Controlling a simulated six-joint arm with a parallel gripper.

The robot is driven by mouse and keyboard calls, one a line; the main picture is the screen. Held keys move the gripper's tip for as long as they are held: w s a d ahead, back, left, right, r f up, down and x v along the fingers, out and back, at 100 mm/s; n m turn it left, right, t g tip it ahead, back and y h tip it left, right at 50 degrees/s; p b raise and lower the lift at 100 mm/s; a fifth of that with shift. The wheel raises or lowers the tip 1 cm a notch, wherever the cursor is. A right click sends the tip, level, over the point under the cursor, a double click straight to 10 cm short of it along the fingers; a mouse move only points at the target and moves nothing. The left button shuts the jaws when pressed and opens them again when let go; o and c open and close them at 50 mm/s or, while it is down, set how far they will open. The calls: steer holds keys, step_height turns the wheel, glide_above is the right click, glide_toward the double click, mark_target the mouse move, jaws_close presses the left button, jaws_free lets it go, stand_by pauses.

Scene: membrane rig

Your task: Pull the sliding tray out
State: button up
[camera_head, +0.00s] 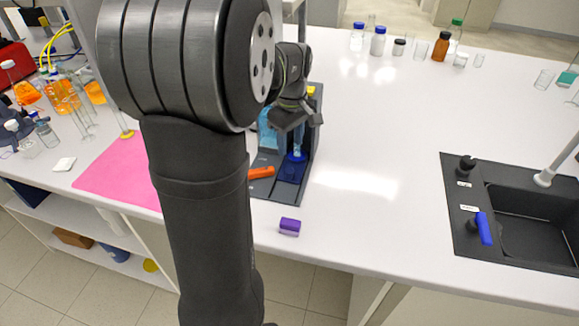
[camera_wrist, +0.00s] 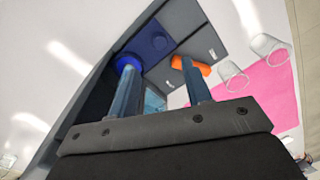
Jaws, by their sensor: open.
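The membrane rig is a dark grey unit (camera_head: 312,150) on the white bench, partly hidden behind my arm. A dark blue square part (camera_head: 292,172) sits low at its front; it also shows in the wrist view (camera_wrist: 152,40). A blue round part (camera_wrist: 129,61) lies right at the tip of my left finger; I cannot tell if they touch. An orange handle (camera_head: 261,173) is at the rig's left front, beyond my right finger in the wrist view (camera_wrist: 204,69). My gripper (camera_wrist: 158,65) is open, pointing down over the rig, with nothing held. I cannot tell which part is the sliding tray.
A purple block (camera_head: 290,227) lies near the bench's front edge. A pink mat (camera_head: 118,175) is left of the rig, with glassware behind it. A black sink (camera_head: 525,220) is at right. Bottles (camera_head: 440,47) stand at the back. Bench between rig and sink is clear.

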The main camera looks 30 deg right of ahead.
mark_target(290, 170)
step_height(290, 170, down, 10)
steer(key=shift+a+r, duration=0.1)
steer(key=shift+r, duration=0.15)
jaws_close()
